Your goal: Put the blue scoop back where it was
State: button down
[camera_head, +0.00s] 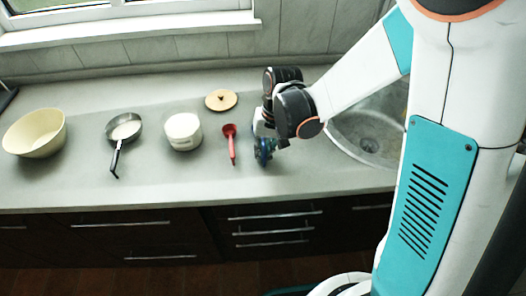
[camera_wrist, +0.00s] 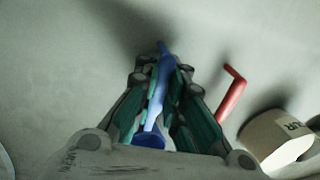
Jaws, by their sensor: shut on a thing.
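The blue scoop (camera_wrist: 160,95) is between the two fingers of my gripper (camera_wrist: 165,100) in the wrist view, its long part pointing away from the wrist. My gripper is shut on it. In the head view the scoop (camera_head: 264,152) shows only as a small dark blue patch below my gripper (camera_head: 266,138), mostly hidden by the fingers. My gripper is low over the counter, just right of the red scoop. I cannot tell whether the blue scoop touches the counter.
The red scoop (camera_head: 231,140) lies left of my gripper; a white pot (camera_head: 183,131), a pan (camera_head: 124,128) and a cream bowl (camera_head: 35,133) stand farther left. A round wooden lid (camera_head: 221,99) lies behind. The sink (camera_head: 365,140) is at right. The counter's front strip is clear.

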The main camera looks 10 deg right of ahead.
jog(key=c, duration=1.7)
grip_release()
jog(key=shift+o, duration=0.2)
notch_tip(320, 180, up, 12)
jog(key=d+p, duration=0.2)
jog(key=p, duration=0.3)
jog(key=s+d+r+t+h, duration=0.2)
jog(key=s+d+r+t, duration=0.5)
jog(key=s+d+r, duration=0.4)
jog(key=shift+s+d+r+n, duration=0.35)
jog(key=shift+s+d, duration=0.3)
jog(key=shift+s, duration=0.35)
